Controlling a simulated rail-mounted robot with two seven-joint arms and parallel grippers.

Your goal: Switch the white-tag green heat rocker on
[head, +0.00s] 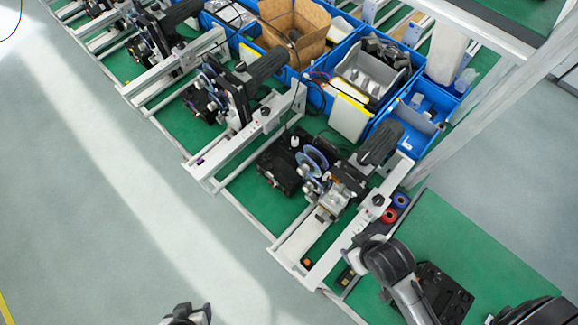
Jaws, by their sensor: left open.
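A row of coder machines stands on green bench mats. The nearest whole coder (335,190) is right of centre, with a second coder (230,95) behind it to the upper left and a third (160,45) farther up. No white tag or green heat rocker can be made out at this size. A small orange spot (307,262) shows on the front end of the nearest whole coder, and a purple one (200,161) on the second. My left gripper (188,316) shows only partly at the bottom edge, open, over the floor and apart from the coders. My right gripper is not visible.
Blue bins (421,112) with parts and a cardboard box (294,30) stand behind the coders. A pale post (480,115) rises at the right. The floor (90,200) at the left is clear.

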